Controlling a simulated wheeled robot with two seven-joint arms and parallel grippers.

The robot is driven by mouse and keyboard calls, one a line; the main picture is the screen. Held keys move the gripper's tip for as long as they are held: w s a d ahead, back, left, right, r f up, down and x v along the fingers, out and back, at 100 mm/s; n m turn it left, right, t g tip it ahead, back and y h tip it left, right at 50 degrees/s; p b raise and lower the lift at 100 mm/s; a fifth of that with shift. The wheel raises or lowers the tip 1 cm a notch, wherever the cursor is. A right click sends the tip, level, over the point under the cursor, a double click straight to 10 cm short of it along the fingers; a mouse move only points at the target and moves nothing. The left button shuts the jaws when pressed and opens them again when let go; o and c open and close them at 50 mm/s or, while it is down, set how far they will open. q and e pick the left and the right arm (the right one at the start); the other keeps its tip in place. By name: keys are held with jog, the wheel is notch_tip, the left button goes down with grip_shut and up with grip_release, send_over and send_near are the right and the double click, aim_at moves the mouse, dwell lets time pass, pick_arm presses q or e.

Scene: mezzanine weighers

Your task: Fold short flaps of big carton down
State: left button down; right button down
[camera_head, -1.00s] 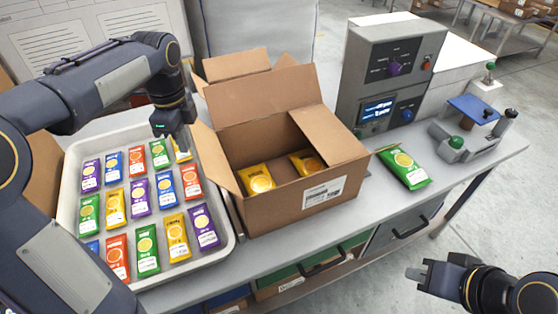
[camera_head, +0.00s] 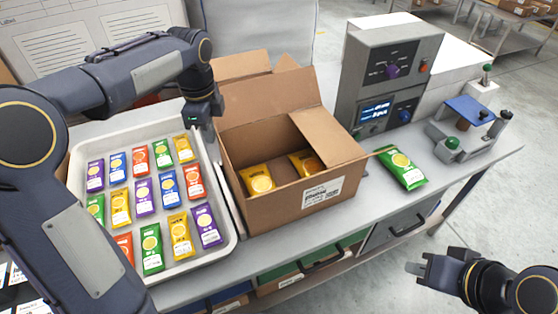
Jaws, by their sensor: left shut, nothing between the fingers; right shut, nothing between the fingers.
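The big brown carton (camera_head: 290,208) stands open on the bench with its label facing front. Its right short flap (camera_head: 327,137) leans inward over the right part of the opening. Its left short flap is hard to make out, hidden or nearly edge-on beside my gripper. The back long flap (camera_head: 262,98) stands up. Two yellow pouches (camera_head: 258,180) show inside. My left gripper (camera_head: 204,132) is shut and empty, at the carton's back left corner; I cannot tell whether it touches the cardboard. My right gripper (camera_head: 416,270) is shut and empty, off the bench's front edge at lower right.
A white tray (camera_head: 229,237) of coloured pouches lies close to the carton's left. A grey control box (camera_head: 388,75) stands behind right. A green pouch (camera_head: 402,168) and a blue-topped device (camera_head: 470,112) are on the right. Bench surface in front of the carton is narrow.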

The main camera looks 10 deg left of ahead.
pick_arm(q)
jog(key=w+d, duration=0.1)
jog(key=d+p, duration=0.1)
jog(key=w+d+f, duration=0.1)
jog(key=d, duration=0.1)
jog(key=shift+w+d+p, duration=0.1)
jog(key=shift+w+p, duration=0.2)
jog(key=shift+w, duration=0.05)
jog(key=d, duration=0.1)
jog(key=w+d, duration=0.2)
jog(key=shift+d+f, duration=0.25)
jog(key=shift+f, duration=0.1)
